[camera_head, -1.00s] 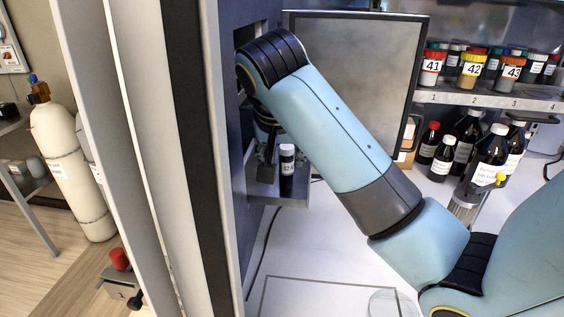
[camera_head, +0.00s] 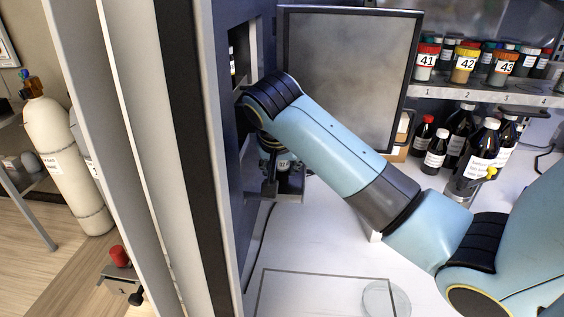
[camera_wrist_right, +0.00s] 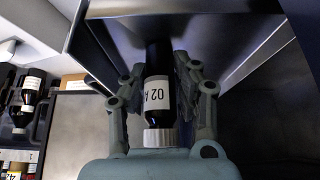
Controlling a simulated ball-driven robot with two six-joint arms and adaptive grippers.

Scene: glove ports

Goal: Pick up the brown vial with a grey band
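A dark vial (camera_wrist_right: 157,70) with a white label reading "02 A" and a pale ridged cap lies between the fingers of my right gripper (camera_wrist_right: 160,72) in the right wrist view. The fingers stand on either side of it, with narrow gaps showing, so the gripper looks open around it. In the head view my right gripper (camera_head: 276,181) is low beside the dark cabinet wall, over a small grey ledge, and mostly hides the vial. I cannot make out a grey band or a clear brown colour. My left gripper is not in view.
A grey framed panel (camera_head: 345,75) stands behind my right arm. A shelf (camera_head: 480,96) at right carries numbered jars, with dark bottles (camera_head: 460,130) below. A round glass dish (camera_head: 386,298) lies on the white worktop. The cabinet wall (camera_head: 235,150) is close at left.

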